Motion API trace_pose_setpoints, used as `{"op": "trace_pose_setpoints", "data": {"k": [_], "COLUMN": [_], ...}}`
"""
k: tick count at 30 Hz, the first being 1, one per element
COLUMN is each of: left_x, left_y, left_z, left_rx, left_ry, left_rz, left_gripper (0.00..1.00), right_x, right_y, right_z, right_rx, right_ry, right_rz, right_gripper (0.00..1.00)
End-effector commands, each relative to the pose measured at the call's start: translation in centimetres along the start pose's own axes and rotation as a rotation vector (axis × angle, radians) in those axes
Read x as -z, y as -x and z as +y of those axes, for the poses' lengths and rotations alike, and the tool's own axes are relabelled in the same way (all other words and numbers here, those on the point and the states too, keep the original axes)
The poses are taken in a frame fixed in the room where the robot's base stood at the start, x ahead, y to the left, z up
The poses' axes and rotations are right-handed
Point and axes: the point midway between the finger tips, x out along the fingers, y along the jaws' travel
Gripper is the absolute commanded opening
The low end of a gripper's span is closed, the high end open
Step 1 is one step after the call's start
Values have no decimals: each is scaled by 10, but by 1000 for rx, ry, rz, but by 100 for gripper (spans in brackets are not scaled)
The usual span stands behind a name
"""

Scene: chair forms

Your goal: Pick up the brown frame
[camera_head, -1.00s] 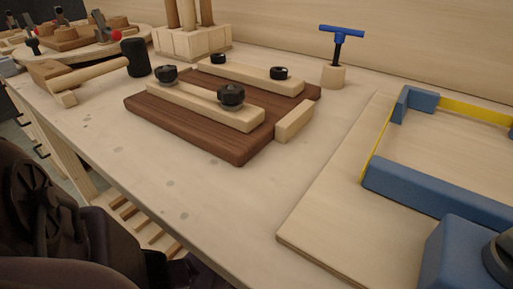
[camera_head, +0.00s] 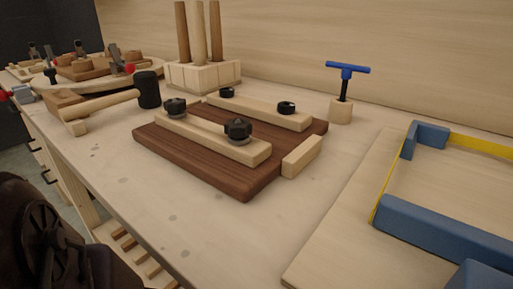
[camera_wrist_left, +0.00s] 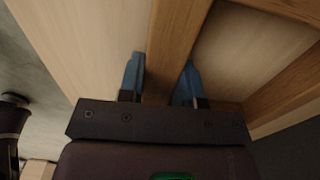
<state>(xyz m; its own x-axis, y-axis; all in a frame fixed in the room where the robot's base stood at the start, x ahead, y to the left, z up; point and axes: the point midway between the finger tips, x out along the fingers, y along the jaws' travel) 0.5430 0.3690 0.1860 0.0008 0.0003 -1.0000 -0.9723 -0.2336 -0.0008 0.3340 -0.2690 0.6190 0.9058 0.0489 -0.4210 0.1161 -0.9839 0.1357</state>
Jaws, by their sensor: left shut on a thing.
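In the left wrist view, my left gripper (camera_wrist_left: 160,82) has its two blue fingers on either side of a wooden bar of the brown frame (camera_wrist_left: 178,35). It is shut on this bar. Other brown bars of the frame run off to the right, with a pale panel or surface showing between them. The frame's far ends lie outside this view. In the head view I cannot make out the brown frame or either gripper. My right gripper is in neither view.
The workbench in the head view holds a dark brown board (camera_head: 205,172) with clamped pale bars, a mallet (camera_head: 110,100), a blue T-handle tool (camera_head: 346,75), a block with upright dowels (camera_head: 203,74) and a blue-and-yellow corner form (camera_head: 430,220). The front left bench top is bare.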

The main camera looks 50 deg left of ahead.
Motion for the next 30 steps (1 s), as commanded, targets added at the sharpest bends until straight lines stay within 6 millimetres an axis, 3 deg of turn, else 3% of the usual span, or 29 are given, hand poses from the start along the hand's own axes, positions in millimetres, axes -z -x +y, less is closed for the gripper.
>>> {"op": "trace_pose_setpoints", "data": {"k": [7,11,17,30], "left_x": [0,0,1,2], "left_y": [4,17,56,160], "left_z": [-1,-4,-10,-10], "left_rx": [3,7,18,21], "left_ry": [0,0,-1,-1], "left_rz": [0,1,3,5], "left_gripper": [0,0,0,0], "right_x": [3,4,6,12], "right_y": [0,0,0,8], "right_z": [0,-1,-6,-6], "right_rx": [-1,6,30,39], "right_ry": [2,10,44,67], "right_rz": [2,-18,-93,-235], "right_gripper": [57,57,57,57]}}
